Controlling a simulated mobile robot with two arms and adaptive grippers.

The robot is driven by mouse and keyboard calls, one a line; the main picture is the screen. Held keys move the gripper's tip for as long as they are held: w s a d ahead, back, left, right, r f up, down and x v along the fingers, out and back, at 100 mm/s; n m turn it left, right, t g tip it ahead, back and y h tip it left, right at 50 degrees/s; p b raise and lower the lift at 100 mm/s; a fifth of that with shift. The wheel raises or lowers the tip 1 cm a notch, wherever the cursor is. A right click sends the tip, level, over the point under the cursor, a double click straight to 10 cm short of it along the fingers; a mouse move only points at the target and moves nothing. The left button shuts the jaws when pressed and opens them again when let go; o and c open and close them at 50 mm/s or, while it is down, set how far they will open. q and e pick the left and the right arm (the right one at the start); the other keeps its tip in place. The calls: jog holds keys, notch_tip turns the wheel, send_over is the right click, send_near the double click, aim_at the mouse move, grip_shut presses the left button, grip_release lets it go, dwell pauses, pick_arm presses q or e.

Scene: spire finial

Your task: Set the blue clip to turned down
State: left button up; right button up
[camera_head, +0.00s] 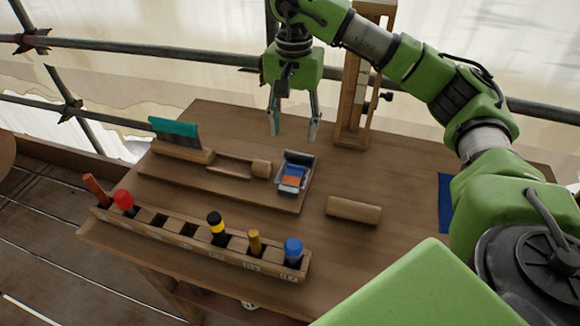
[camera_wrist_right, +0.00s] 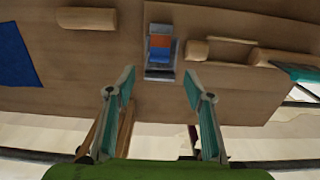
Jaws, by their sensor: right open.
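A small grey metal holder (camera_head: 298,158) lies on the wooden board on the table, with a blue clip part (camera_head: 291,184) and an orange piece (camera_head: 293,175) in it. In the right wrist view the holder (camera_wrist_right: 160,74) shows at the top middle, with blue (camera_wrist_right: 160,42) and orange (camera_wrist_right: 163,54) parts. I cannot tell for sure how the clip is turned. My right gripper (camera_head: 294,134) is open and empty, pointing down above and behind the holder, apart from it. Its fingers (camera_wrist_right: 160,84) also frame the holder's lower end in the wrist view. My left gripper is out of view.
A slotted rack (camera_head: 170,236) with several coloured-handled tools stands along the front. A teal-bladed tool (camera_head: 175,131) is at the back left. A wooden cylinder (camera_head: 353,210) lies right of the holder. A wooden upright frame (camera_head: 351,110) stands behind. A blue cloth (camera_head: 445,200) is at right.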

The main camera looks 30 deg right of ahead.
aim_at(294, 175)
notch_tip(294, 175, down, 13)
jog(key=shift+p, duration=0.65)
jog(key=shift+c, duration=0.4)
jog(key=c, duration=1)
